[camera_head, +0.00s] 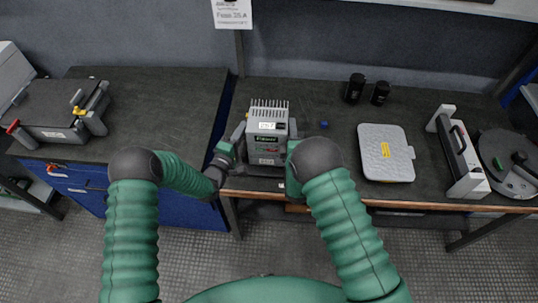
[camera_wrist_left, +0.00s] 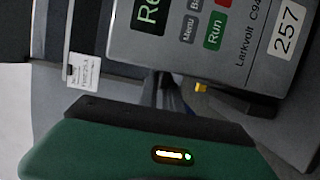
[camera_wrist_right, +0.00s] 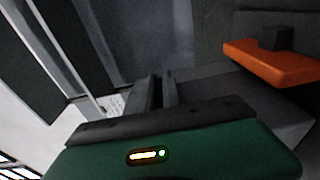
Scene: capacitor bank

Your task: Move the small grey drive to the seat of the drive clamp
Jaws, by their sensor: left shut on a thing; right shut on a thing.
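The small grey drive (camera_head: 268,142) has a finned top, a small display and a number label. It stands at the left part of the middle bench. Its front panel with Menu and Run keys shows close up in the left wrist view (camera_wrist_left: 205,40). My left gripper (camera_head: 240,138) is shut at the drive's left side. My right gripper (camera_head: 293,135) is shut at its right side, partly hidden by my arm. The exact grip contact is hidden. A grey fixture with red and yellow handles (camera_head: 55,115), apparently the drive clamp, sits on the left bench.
A gap separates the left bench (camera_head: 160,95) from the middle bench. A grey flat case (camera_head: 386,152), two black cups (camera_head: 355,88) and a blue knob (camera_head: 324,124) lie right of the drive. An upright grey unit (camera_head: 458,155) stands farther right. An orange part (camera_wrist_right: 272,62) shows near my right gripper.

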